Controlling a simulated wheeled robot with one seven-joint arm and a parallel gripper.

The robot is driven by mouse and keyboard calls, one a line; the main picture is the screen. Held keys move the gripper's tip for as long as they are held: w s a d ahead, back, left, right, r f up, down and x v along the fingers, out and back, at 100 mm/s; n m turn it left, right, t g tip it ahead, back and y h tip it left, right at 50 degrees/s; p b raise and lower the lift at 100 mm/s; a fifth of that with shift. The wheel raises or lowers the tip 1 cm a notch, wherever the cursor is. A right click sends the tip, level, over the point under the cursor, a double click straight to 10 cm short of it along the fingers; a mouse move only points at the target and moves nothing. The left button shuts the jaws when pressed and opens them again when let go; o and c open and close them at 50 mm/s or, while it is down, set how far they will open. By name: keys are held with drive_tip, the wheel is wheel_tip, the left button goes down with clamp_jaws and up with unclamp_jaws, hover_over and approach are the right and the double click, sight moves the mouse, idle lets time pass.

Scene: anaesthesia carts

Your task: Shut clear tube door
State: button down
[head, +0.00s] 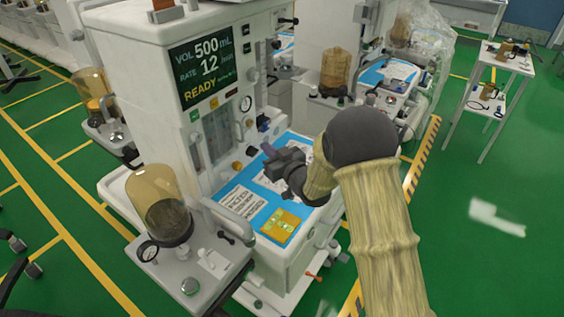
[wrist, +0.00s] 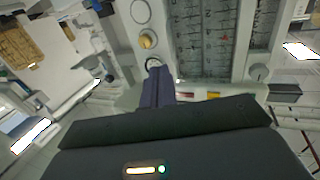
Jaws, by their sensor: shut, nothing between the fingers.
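The anaesthesia cart (head: 130,75) has a clear-fronted flow tube panel (head: 198,150) on its front, left of my gripper in the head view. In the wrist view the tube panel (wrist: 215,40) shows at the top, with numbered scales behind the clear front. I cannot make out the door's edge or how far open it stands. My gripper (head: 266,149) is over the cart's blue worktop, to the right of the panel. Its fingers (wrist: 158,82) are together and empty in the wrist view, pointing toward the cart front just left below the tubes.
The blue worktop (head: 234,186) below carries papers and a yellow pad (head: 281,225). An amber canister (head: 160,200) stands at the cart's left front. A yellow knob (wrist: 148,40) and a grey knob (wrist: 259,72) flank the tubes.

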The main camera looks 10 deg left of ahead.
drive_tip(key=b+v, duration=0.1)
drive_tip(key=v, duration=0.4)
drive_tip(key=shift+d, duration=0.45)
drive_tip(key=shift+d, duration=0.1)
drive_tip(key=s+d+r+m+g+h+p, duration=0.1)
drive_tip(key=s+d+m+h+p, duration=0.3)
drive_tip(key=d, duration=0.6)
drive_tip(key=s+d+m+g+h+b, duration=0.1)
drive_tip(key=d+m+g+h, duration=0.1)
drive_tip(key=d+h, duration=0.65)
drive_tip(key=s+d+m+g+p, duration=0.1)
drive_tip(key=s+d+g, duration=0.2)
drive_tip(key=s, duration=0.6)
drive_tip(key=s+d+m+g+p, duration=0.1)
drive_tip(key=s+d+m+g, duration=0.1)
drive_tip(key=s+d, duration=0.5)
drive_tip(key=shift+s+d+r+m+g+h, duration=0.2)
drive_tip(key=shift+s+r+m+g+h, duration=0.2)
drive_tip(key=shift+s+g, duration=0.55)
drive_tip(key=shift+s+t, duration=0.2)
drive_tip(key=shift+t, duration=0.05)
